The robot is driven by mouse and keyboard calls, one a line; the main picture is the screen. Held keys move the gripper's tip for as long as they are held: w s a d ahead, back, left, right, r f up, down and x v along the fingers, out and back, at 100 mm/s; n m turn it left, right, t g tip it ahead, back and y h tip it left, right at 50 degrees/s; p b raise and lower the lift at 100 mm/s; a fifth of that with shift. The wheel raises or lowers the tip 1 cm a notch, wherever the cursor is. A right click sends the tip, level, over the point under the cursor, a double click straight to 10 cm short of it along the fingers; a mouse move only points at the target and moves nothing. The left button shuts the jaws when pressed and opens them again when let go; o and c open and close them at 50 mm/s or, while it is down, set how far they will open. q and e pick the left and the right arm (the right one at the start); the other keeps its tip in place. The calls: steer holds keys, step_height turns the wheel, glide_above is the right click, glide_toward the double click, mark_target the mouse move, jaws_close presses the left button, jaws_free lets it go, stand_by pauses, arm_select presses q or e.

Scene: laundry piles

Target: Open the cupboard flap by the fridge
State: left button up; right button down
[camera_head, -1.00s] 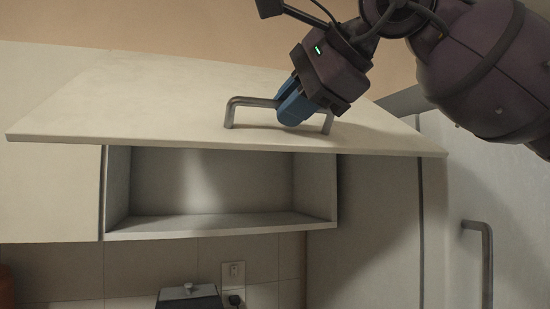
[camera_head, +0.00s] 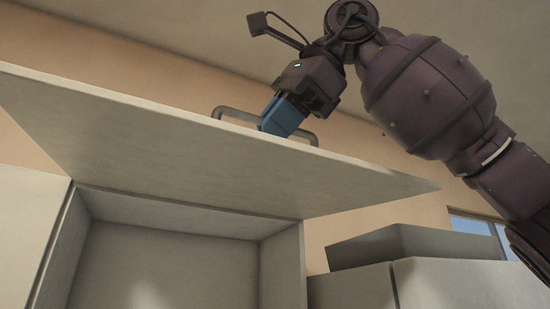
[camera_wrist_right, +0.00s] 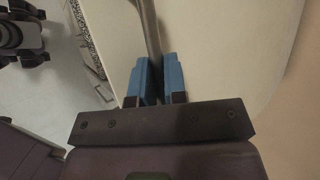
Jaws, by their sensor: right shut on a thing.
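The cupboard flap (camera_head: 200,150) is raised in the head view, and I see its underside from below. Its bar handle (camera_head: 238,115) stands on the outer face near the front edge. My right gripper (camera_head: 281,118) is shut on the handle, with its blue fingers at the bar. In the right wrist view, the handle (camera_wrist_right: 151,30) runs between the blue fingers of the gripper (camera_wrist_right: 160,80), and the pale flap (camera_wrist_right: 220,50) lies beyond. The open cupboard (camera_head: 170,262) shows below the flap and looks empty. My left gripper is not in view.
A closed cupboard front (camera_head: 28,225) adjoins at the left. A grey box-like object (camera_head: 415,245) sits on top of the tall unit (camera_head: 440,285) at the lower right. A window (camera_head: 475,226) is at the far right. The ceiling is above the flap.

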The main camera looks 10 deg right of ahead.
steer(key=shift+r, duration=0.95)
steer(key=c, duration=1.2)
jaws_free()
steer(key=shift+w+g, duration=0.15)
steer(key=shift+g, duration=0.15)
steer(key=v, duration=1.1)
steer(key=shift+a, duration=0.15)
steer(key=shift+f, duration=0.1)
